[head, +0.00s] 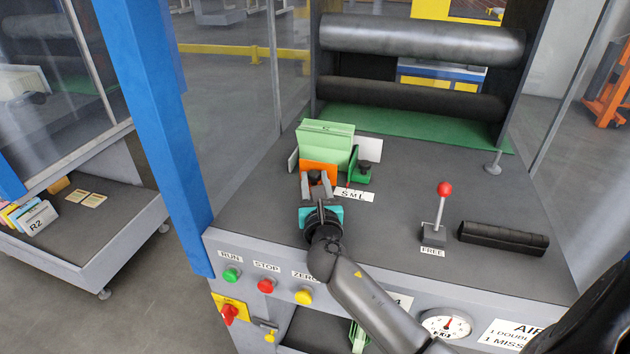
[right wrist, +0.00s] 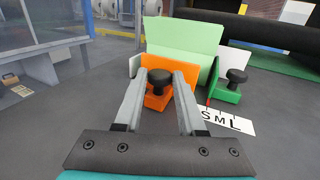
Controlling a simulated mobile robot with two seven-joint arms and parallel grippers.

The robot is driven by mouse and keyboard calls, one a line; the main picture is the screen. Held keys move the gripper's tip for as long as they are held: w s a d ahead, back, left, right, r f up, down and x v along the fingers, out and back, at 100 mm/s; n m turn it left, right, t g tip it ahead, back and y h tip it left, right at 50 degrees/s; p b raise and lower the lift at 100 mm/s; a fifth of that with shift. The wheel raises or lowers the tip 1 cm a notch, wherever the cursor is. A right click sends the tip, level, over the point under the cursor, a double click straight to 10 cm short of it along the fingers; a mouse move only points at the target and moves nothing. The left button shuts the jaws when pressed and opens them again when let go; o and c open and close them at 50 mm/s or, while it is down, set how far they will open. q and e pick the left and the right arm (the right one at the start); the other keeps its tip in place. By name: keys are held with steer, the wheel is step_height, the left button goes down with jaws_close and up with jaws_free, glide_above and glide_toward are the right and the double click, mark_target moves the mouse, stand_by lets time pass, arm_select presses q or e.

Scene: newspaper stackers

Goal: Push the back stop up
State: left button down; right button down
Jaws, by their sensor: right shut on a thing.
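An orange stop (right wrist: 158,102) with a black knob (right wrist: 159,82) stands on the grey table, against a stack of light green newspapers (head: 325,141). The orange stop also shows in the head view (head: 319,168). I take it for the back stop. My right gripper (head: 318,179) is shut on its knob, one finger on each side, as the right wrist view (right wrist: 161,80) shows. The fingers hide part of the stop. My left gripper is not in view.
A green guide (head: 360,178) with a black knob stands right of the stack, beside an S M L label (head: 354,194). A red-topped lever (head: 440,208) and a black bar (head: 503,238) are further right. Black rollers (head: 420,40) are behind. Run, stop and zero buttons line the front panel.

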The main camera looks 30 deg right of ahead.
mark_target(320, 168)
steer(key=shift+w+d, duration=1.5)
steer(key=shift+d, duration=0.25)
steer(key=c, duration=0.5)
jaws_free()
steer(key=shift+s+a, duration=0.1)
